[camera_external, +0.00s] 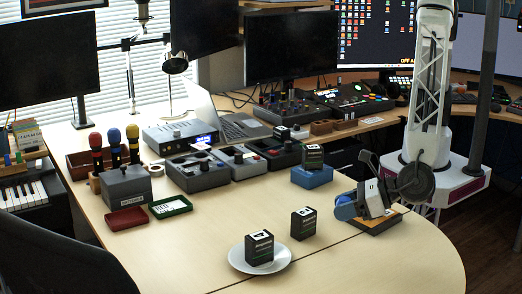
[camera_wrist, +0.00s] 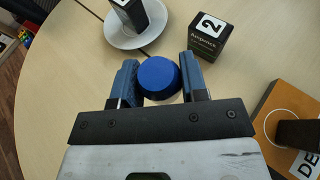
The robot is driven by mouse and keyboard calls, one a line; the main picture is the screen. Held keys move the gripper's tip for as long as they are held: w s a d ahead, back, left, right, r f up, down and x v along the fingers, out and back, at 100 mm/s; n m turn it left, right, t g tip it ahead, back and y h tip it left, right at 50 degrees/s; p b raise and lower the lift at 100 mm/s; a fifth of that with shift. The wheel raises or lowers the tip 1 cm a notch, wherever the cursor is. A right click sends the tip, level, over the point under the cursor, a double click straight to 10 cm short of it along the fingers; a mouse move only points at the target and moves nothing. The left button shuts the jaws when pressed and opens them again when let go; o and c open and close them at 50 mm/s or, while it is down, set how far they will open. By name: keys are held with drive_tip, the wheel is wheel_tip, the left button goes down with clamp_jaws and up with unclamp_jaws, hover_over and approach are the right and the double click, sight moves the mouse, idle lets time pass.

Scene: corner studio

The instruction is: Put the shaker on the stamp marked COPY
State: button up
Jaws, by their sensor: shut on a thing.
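My gripper (camera_wrist: 162,80) is shut on a round blue-capped thing (camera_wrist: 158,75) with a pale side, which I take as the shaker. Its cap shows between the two blue finger pads in the wrist view. In the external view my gripper (camera_external: 352,207) is low at the right part of the desk, and the held thing cannot be told apart there. I can read no COPY mark. In the wrist view a flat orange-brown block (camera_wrist: 270,113) at the right edge bears a white ring, a dark upright part and a label partly reading "DE". In the external view its wooden base (camera_external: 378,227) shows beneath my gripper.
A white plate (camera_external: 237,259) bears a black box (camera_external: 259,249). Another black box (camera_external: 303,223), marked 2 in the wrist view (camera_wrist: 208,38), stands near it. A blue block (camera_external: 311,179) carries a similar box (camera_external: 313,157). The front right desk is clear.

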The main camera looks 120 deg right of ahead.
drive_tip(key=d+m+g+h, duration=0.3)
drive_tip(key=d+m+g, duration=0.15)
drive_tip(key=d, duration=2.95)
drive_tip(key=s+d, duration=0.1)
drive_tip(key=d, duration=0.4)
drive_tip(key=s+d+m+g, duration=0.1)
drive_tip(key=s+d, duration=0.1)
drive_tip(key=d, duration=0.4)
drive_tip(key=s+d+m+g+h, duration=0.1)
drive_tip(key=s+d, duration=0.1)
drive_tip(key=d, duration=0.3)
drive_tip(key=shift+d+m+g, duration=0.2)
drive_tip(key=shift+m+g, duration=0.05)
drive_tip(key=s+d+g, duration=0.1)
drive_tip(key=s+d, duration=0.2)
drive_tip(key=d, duration=0.1)
drive_tip(key=s+d+m+g, duration=0.1)
drive_tip(key=s+d, duration=0.2)
drive_tip(key=d, duration=0.2)
drive_tip(key=s+d+m, duration=0.1)
drive_tip(key=s+d, duration=0.2)
drive_tip(key=d, duration=0.2)
drive_tip(key=shift+f+g, duration=0.15)
drive_tip(key=shift+g, duration=0.25)
hover_over(198, 145)
drive_tip(key=shift+a+f, duration=0.2)
drive_tip(key=shift+f, duration=0.55)
